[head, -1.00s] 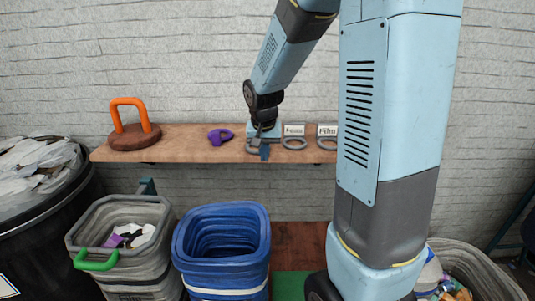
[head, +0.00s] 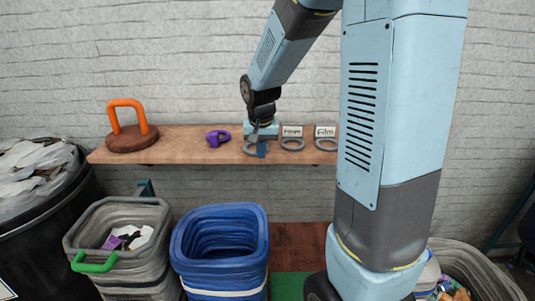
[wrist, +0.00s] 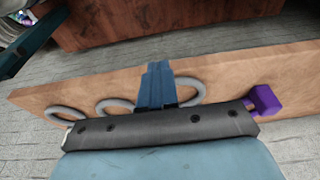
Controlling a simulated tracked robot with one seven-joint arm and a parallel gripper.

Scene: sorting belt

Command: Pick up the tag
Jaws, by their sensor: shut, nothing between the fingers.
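No single object is clearly marked as the tag. Two small white cards stand on the wooden shelf (head: 180,143), a left card (head: 292,131) with blurred text and a right card (head: 325,131) reading "Film". A small purple object (head: 217,138) lies left of my gripper; it also shows at the right in the wrist view (wrist: 264,100). My gripper (head: 262,149) points down at the shelf, left of the cards. In the wrist view its blue fingers (wrist: 157,82) are shut and empty, over or beside a grey ring (wrist: 183,93). Whether they touch it is unclear.
Grey rings (head: 292,144) (head: 325,144) lie before the cards. An orange-handled round weight (head: 132,143) stands at the shelf's left. Below are a grey bin with a green handle (head: 95,265) and a blue bin (head: 220,265). A black bin (head: 40,240) is far left.

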